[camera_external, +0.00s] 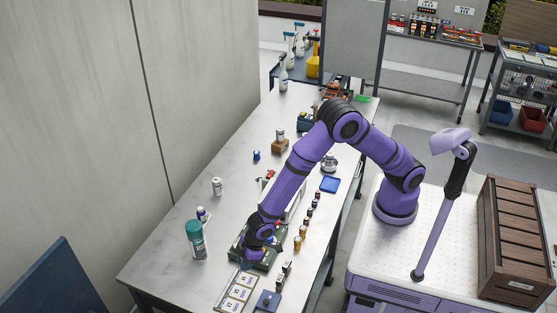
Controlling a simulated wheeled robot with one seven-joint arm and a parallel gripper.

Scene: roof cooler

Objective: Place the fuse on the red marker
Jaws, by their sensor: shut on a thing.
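My gripper (256,244) is low over a dark green tray or case (268,255) near the front of the workbench. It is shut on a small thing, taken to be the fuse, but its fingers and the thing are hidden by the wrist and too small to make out. Several small gold and dark cylinders (298,243) stand in a row to the right of the gripper. I cannot make out the red marker for certain; a small red item (270,174) lies farther back, left of the arm.
The workbench (180,262) has free room at its left front. A teal-capped can (195,240), a small can (217,187) and a blue tray (330,185) stand around the arm. Label cards (237,292) and a blue plate (268,302) lie at the front edge.

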